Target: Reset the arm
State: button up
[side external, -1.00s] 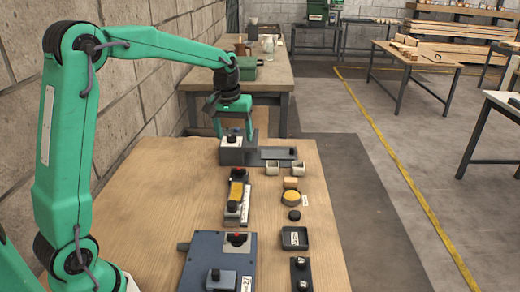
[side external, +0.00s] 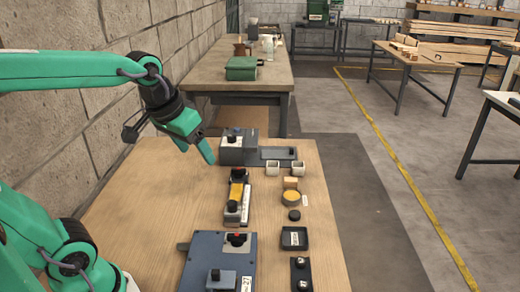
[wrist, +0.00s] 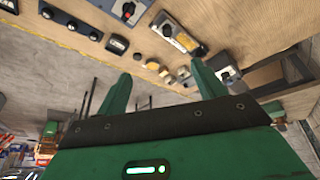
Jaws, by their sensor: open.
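My gripper (side external: 207,152) is green, tilted down to the right, and hangs in the air left of the grey box with a dark knob (side external: 238,146). In the wrist view my gripper (wrist: 163,80) shows two green fingers spread apart with nothing between them. The wooden workbench (side external: 140,215) lies below it.
The left part of the bench is clear. A block wall (side external: 90,130) stands at left.

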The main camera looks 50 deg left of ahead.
jog(key=s+d+f+m+t, duration=0.1)
jog(key=s+d+f, duration=0.1)
jog(key=s, duration=0.4)
jog(key=shift+s+f+m, duration=0.15)
jog(key=shift+s+m, duration=0.1)
jog(key=shift+m, duration=0.15)
dwell(0.7)
